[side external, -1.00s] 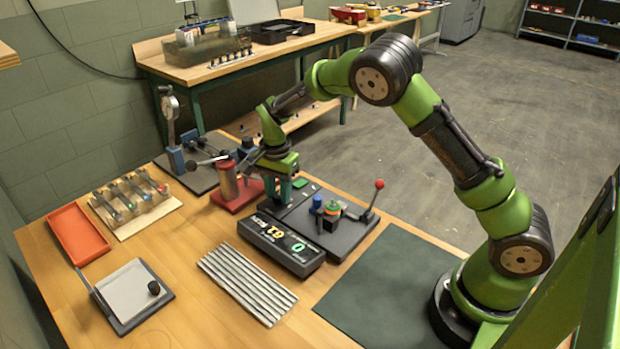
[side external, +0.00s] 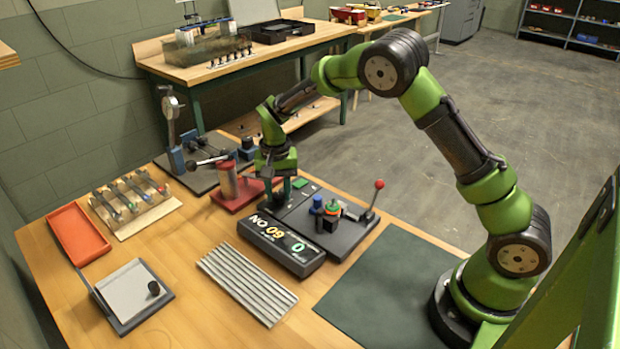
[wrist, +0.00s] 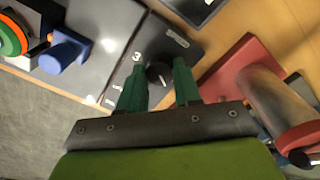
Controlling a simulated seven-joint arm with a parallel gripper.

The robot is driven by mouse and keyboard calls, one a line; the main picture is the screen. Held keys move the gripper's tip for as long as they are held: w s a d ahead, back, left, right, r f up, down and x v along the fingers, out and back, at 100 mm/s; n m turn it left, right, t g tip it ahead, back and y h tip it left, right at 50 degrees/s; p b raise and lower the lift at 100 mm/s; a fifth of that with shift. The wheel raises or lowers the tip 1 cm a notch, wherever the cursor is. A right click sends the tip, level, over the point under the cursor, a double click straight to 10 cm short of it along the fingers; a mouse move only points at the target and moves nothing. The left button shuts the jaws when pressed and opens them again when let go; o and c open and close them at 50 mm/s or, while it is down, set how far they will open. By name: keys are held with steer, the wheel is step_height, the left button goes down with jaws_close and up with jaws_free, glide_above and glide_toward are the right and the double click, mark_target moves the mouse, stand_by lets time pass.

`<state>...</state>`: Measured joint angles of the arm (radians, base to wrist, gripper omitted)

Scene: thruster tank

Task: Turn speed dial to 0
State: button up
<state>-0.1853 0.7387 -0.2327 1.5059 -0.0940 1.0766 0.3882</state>
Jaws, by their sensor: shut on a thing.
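The speed dial (wrist: 158,74) is a small dark round knob with a pale mark, on a grey panel. In the wrist view it sits between the two green fingertips of my gripper (wrist: 158,70). My gripper is shut on the dial. A printed "3" shows on the panel to the left of the dial. In the side view my gripper (side external: 278,190) points down at the back left part of the control box (side external: 345,240), and its fingers hide the dial.
A blue knob (side external: 318,204) and a red-tipped lever (side external: 372,198) stand on the box, right of my gripper. A red-based metal cylinder (side external: 235,188) stands close on the left. A ribbed plate (side external: 247,284) lies in front. A dark green mat (side external: 385,285) is bare.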

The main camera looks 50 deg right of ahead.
mark_target(279, 194)
steer(key=shift+n, duration=1.6)
steer(key=o, duration=1)
steer(key=shift+o, duration=0.2)
steer(key=shift+r, duration=0.1)
step_height(279, 194, up, 17)
